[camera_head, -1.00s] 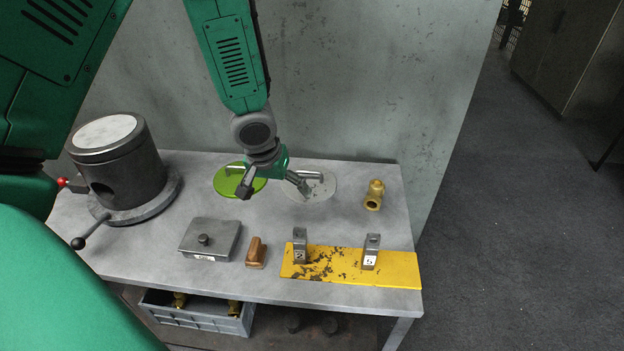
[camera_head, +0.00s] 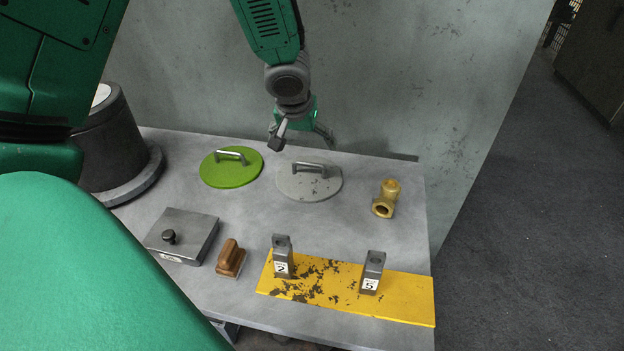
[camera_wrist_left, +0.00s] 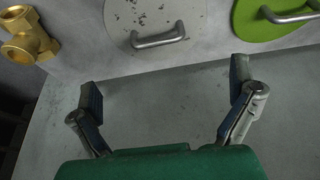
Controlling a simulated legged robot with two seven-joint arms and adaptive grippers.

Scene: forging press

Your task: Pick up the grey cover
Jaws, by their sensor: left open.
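The grey cover (camera_head: 307,184) is a round, speckled disc with a metal bar handle. It lies flat on the table, right of the green cover (camera_head: 230,172). My left gripper (camera_head: 302,143) is open and empty, above and behind the grey cover near the wall. In the left wrist view the grey cover (camera_wrist_left: 150,14) shows at the top middle, its handle just beyond the open fingers (camera_wrist_left: 165,95). The fingers do not touch it. My right gripper is not in view.
A brass fitting (camera_head: 386,198) stands to the right. In front are a yellow plate (camera_head: 400,297) with two labelled metal blocks, a wooden block (camera_head: 230,259) and a grey lidded box (camera_head: 183,235). A dark cylinder (camera_head: 112,145) stands at left. The wall (camera_head: 380,80) is close behind.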

